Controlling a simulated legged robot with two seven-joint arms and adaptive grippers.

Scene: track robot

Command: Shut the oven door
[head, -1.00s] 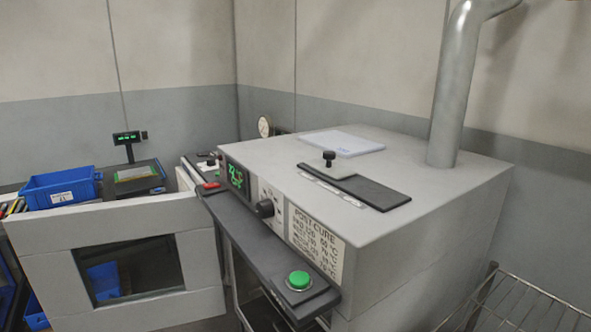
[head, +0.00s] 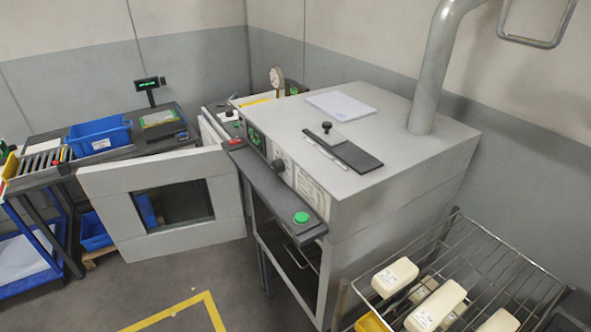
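The oven (head: 390,185) is a light grey box with a pipe rising from its top. Its door (head: 115,190) is swung wide open to the left, a pale grey panel with a dark window (head: 185,203). The oven's dark opening (head: 288,250) shows at the front, with part of a wire rack inside. A dark control ledge (head: 270,190) with a green button (head: 301,217) juts out above the opening. Neither of my grippers is in view.
A wire rack (head: 490,250) with several cream-coloured blocks (head: 435,305) stands to the right of the oven. A bench with a blue bin (head: 98,138) and a scale (head: 160,122) is behind the door at left. Grey floor with a yellow line (head: 180,307) is clear in front.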

